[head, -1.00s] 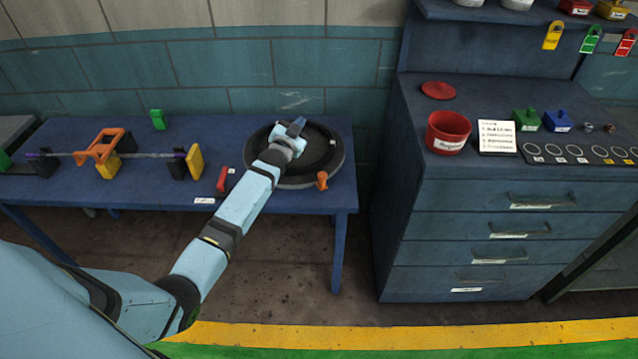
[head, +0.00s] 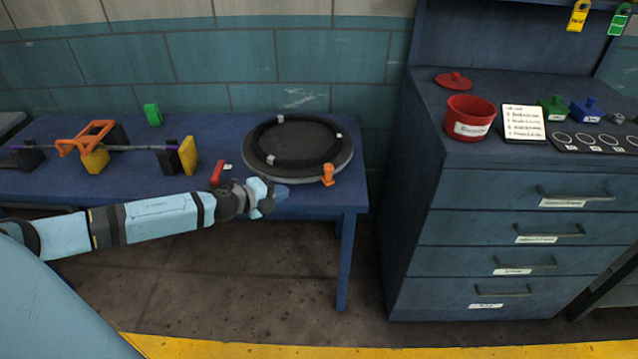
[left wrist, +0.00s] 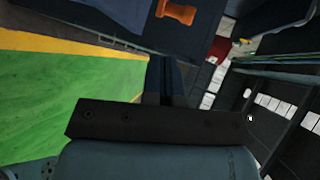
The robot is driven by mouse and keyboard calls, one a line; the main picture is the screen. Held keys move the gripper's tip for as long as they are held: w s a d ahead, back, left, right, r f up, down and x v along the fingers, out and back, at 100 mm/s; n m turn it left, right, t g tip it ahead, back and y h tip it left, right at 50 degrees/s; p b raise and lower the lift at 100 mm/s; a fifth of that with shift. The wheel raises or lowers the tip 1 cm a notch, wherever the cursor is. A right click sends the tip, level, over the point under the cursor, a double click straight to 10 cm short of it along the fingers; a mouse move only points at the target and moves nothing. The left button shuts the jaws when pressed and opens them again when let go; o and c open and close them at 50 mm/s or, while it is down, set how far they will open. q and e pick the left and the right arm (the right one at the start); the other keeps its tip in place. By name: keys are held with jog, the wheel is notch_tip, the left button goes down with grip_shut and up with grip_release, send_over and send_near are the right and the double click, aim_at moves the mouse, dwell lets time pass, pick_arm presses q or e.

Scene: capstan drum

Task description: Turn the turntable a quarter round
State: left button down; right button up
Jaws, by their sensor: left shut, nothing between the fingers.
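The turntable (head: 262,168) is a dark round disc with a raised black ring, at the right end of the blue bench. An orange knob (head: 328,174) stands at its front right edge, and an orange piece like it shows at the top of the left wrist view (left wrist: 177,12). My left gripper (head: 280,192) is shut and empty, in front of the turntable near the bench's front edge, apart from the disc in the picture. In the left wrist view its dark fingers (left wrist: 167,80) are together. My right gripper is not in view.
A red block (head: 217,173) lies left of the turntable. Further left on the bench (head: 352,200) are a rod on stands with an orange frame (head: 88,137) and a green block (head: 153,115). A drawer cabinet (head: 480,195) stands right, carrying a red pot (head: 470,117).

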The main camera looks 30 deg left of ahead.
aim_at(325, 178)
pick_arm(q)
jog(key=x, duration=0.8)
jog(key=r+x, duration=0.1)
jog(key=x, duration=0.3)
jog(key=shift+w+p, duration=0.2)
jog(key=shift+p, duration=0.15)
jog(key=shift+w+d, duration=0.2)
jog(key=shift+w, duration=0.15)
